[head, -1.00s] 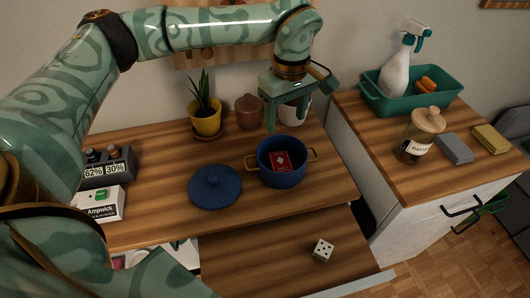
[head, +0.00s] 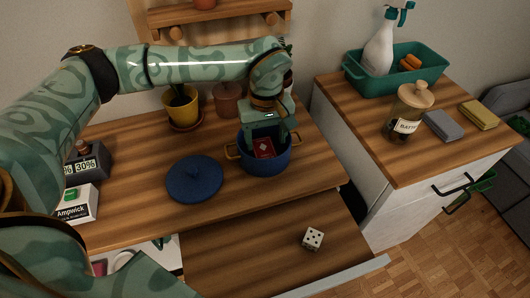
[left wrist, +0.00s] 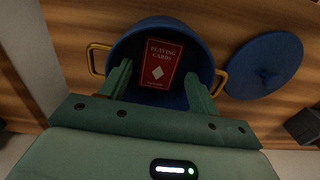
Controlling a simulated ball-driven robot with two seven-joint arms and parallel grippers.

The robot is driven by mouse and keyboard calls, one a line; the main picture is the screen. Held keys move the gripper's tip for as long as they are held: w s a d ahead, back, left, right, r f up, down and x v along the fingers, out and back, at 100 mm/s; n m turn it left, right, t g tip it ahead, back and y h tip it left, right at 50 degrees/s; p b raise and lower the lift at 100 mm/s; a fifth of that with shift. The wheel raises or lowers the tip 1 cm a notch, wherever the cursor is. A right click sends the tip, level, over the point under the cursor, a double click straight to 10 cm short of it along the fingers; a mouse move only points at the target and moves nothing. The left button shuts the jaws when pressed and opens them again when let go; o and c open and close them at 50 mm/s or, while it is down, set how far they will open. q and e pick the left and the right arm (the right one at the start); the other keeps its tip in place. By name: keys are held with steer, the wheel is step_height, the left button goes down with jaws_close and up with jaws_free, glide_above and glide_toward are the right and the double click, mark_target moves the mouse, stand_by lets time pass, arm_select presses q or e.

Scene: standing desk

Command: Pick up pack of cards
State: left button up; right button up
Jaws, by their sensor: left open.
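The red pack of playing cards (head: 264,147) is inside the blue pot (head: 265,164) on the desk. In the left wrist view the pack (left wrist: 160,63) shows its printed face and leans on or lies in the pot (left wrist: 206,70); I cannot tell which. My left gripper (head: 268,138) is over the pot with its fingers reaching down into the opening. In the left wrist view its two fingers (left wrist: 158,85) are apart, one to each side of the pack's lower end, with nothing held. My right gripper is not in view.
The blue lid (head: 194,178) lies left of the pot. A plant in a yellow pot (head: 182,107) and a brown pot (head: 228,100) stand behind. A white die (head: 313,239) lies on the lower surface in front. A glass jar (head: 406,115) stands on the right cabinet.

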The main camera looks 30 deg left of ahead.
mark_target(265, 153)
arm_select(q)
step_height(265, 153, down, 5)
steer(key=shift+a+r+b, duration=0.1)
steer(key=shift+r+b, duration=0.1)
steer(key=shift+b, duration=0.7)
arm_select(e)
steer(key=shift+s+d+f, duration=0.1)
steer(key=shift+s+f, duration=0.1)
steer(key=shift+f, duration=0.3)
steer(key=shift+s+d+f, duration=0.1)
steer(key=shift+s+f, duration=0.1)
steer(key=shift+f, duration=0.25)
arm_select(q)
steer(key=shift+r, duration=0.1)
steer(key=shift+c, duration=1)
steer(key=c, duration=0.6)
step_height(265, 153, up, 13)
steer(key=p, duration=0.6)
steer(key=shift+s+r, duration=0.15)
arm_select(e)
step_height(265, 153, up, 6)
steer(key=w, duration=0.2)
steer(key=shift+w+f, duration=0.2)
